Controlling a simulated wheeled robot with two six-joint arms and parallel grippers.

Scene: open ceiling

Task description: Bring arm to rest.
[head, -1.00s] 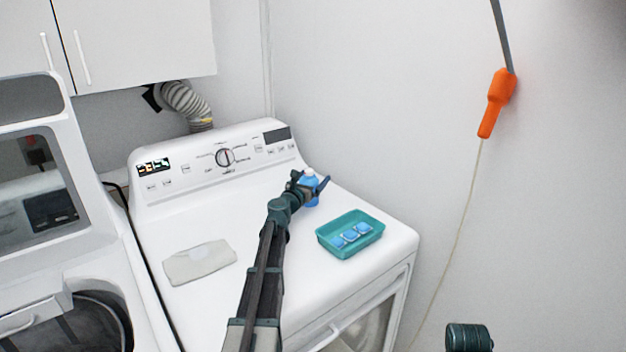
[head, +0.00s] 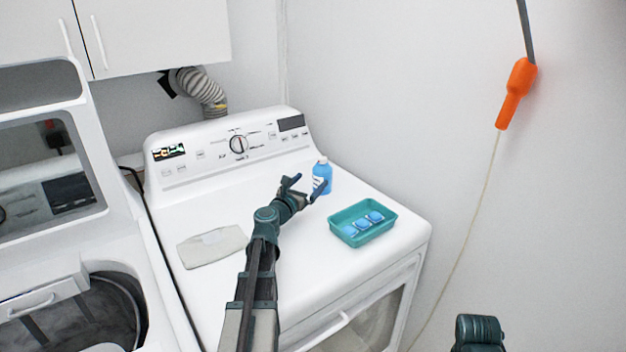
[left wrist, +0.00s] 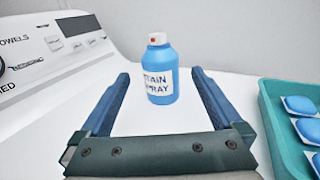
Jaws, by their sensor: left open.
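My left gripper (head: 304,187) is open and empty above the top of the white dryer (head: 205,208). In the left wrist view its two blue fingers (left wrist: 160,95) stand wide apart. A blue stain spray bottle (head: 322,177) stands upright on the dryer just beyond the fingertips; it also shows in the left wrist view (left wrist: 160,72), apart from both fingers. My right arm shows only as a dark green part (head: 479,332) at the bottom right; its gripper is out of view.
A teal tray (head: 347,241) with blue packets stands right of my left gripper. A folded cloth (head: 212,247) lies to the left. An open washer (head: 60,270) is at far left. An orange handle with a cord (head: 516,95) hangs at the right wall.

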